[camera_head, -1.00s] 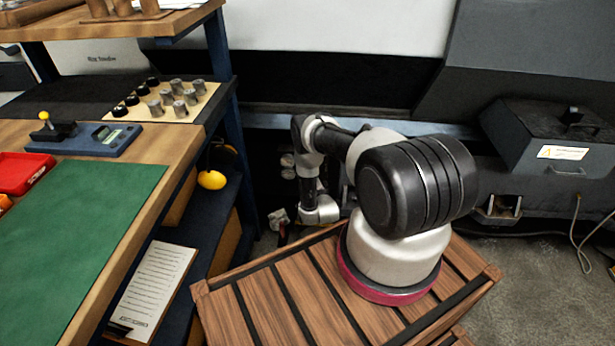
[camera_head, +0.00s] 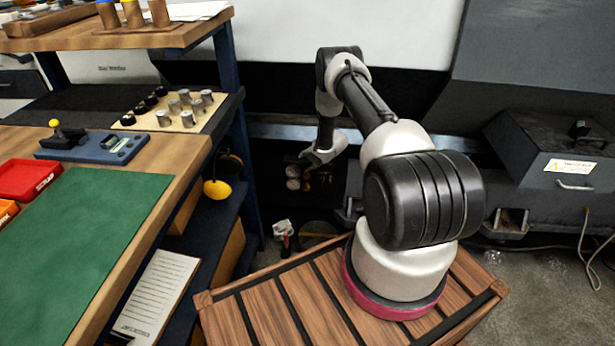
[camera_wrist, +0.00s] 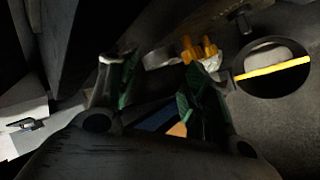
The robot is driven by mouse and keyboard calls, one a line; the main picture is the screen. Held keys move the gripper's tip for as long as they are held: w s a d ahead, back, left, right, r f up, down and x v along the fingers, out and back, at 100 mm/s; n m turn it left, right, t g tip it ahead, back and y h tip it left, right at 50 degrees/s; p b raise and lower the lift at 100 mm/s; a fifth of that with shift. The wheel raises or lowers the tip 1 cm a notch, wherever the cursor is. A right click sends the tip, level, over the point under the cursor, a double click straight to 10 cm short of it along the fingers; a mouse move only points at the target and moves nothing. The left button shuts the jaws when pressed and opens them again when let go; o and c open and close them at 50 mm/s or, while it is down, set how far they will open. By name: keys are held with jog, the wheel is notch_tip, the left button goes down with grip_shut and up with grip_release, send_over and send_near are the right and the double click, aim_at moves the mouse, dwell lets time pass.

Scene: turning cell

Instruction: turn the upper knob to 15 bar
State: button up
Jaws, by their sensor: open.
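I cannot make out for sure which thing is the upper knob, and no bar scale is readable. Two small pale round parts, the upper one (camera_head: 292,171) and the lower one (camera_head: 292,184), sit one above the other in the dark gap in the head view. My gripper (camera_head: 310,160) is close by them at the end of the arm, its fingers small and dark there. In the wrist view my gripper (camera_wrist: 158,78) has its green-padded fingers apart, with nothing seen held between them. A yellow pronged part (camera_wrist: 197,48) lies beyond the right finger.
A bench with a green mat (camera_head: 90,240), red bin (camera_head: 28,178) and knob-like cylinders on a board (camera_head: 185,122) stands left. A yellow rounded thing (camera_head: 217,188) hangs at its side. A grey machine box (camera_head: 545,150) is right. The wrist view shows a dark round opening (camera_wrist: 272,80).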

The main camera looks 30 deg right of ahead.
aim_at(307, 176)
jog(key=f+n, duration=0.3)
jog(key=f+n+g, duration=0.1)
jog(key=f+n, duration=0.2)
jog(key=w+f+n, duration=0.1)
jog(key=f+n, duration=0.2)
jog(key=shift+f+g, duration=0.15)
jog(key=shift+g, duration=0.25)
jog(key=shift+c, duration=0.2)
jog(key=c, duration=1)
